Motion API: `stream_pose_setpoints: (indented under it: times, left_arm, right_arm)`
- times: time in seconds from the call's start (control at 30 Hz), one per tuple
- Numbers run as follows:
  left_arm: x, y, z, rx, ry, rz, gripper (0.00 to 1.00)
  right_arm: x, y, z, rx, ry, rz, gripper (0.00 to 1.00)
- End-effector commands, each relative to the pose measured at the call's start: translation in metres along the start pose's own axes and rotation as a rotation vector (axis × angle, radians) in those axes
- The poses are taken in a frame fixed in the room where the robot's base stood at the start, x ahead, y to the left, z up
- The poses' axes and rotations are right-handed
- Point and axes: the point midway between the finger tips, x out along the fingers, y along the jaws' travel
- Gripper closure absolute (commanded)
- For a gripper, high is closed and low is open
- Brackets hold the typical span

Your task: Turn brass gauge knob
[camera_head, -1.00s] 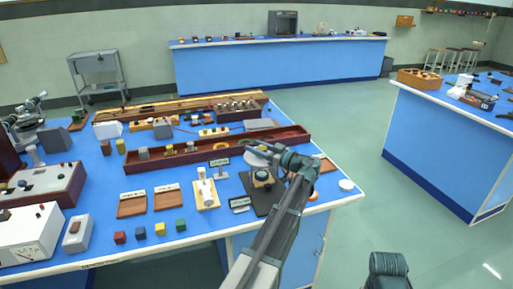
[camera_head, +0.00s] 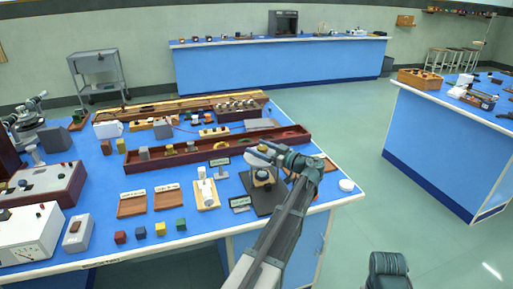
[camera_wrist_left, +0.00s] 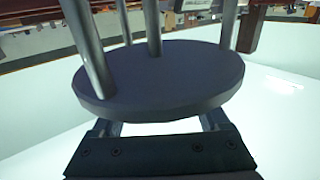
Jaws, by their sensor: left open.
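Small yellowish brass (camera_head: 263,149) also shows at my left gripper's tip; I cannot tell whether this is the gauge knob. My left gripper (camera_head: 268,150) is open, above the stand. In the left wrist view, a dark round plate with several metal posts (camera_wrist_left: 165,85) fills the middle. The left fingers (camera_wrist_left: 160,126) show on either side below it, their tips partly hidden behind the plate. Contact is unclear.
A long dark red tray (camera_head: 170,160) lies behind the stand. A white block on a wooden base (camera_head: 207,194) and a small sign (camera_head: 240,204) stand to its left. A white round piece (camera_head: 346,185) is at the bench's right corner. Open floor lies to the right.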

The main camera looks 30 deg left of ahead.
Motion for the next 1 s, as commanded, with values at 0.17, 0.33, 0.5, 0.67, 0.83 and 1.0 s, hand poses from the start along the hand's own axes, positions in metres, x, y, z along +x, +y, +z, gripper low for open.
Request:
stream_pose_setpoints:
  times: [0.17, 0.33, 0.5, 0.67, 0.83, 1.0]
  left_arm:
    - [-0.038, 0.0, 0.0, 0.0, 0.0, 0.005, 0.22]
    - [-0.075, 0.0, 0.0, 0.0, 0.0, 0.004, 0.22]
    - [-0.104, 0.0, 0.0, 0.0, 0.0, 0.003, 0.22]
    - [-0.12, 0.0, 0.0, 0.0, 0.0, 0.001, 0.22]
    - [-0.126, 0.0, 0.0, 0.0, 0.0, 0.0, 0.22]
    - [-0.126, 0.0, 0.0, 0.0, 0.0, 0.0, 0.22]
  right_arm:
    - [0.0, 0.0, 0.0, 0.0, 0.0, 0.0, 0.5]
    - [0.0, 0.0, 0.0, 0.0, 0.0, 0.0, 0.5]
    - [0.0, 0.0, 0.0, 0.0, 0.0, 0.0, 0.5]
    - [0.0, 0.0, 0.0, 0.0, 0.0, 0.0, 0.5]
    - [0.0, 0.0, 0.0, 0.0, 0.0, 0.0, 0.5]
    - [0.0, 0.0, 0.0, 0.0, 0.0, 0.0, 0.5]
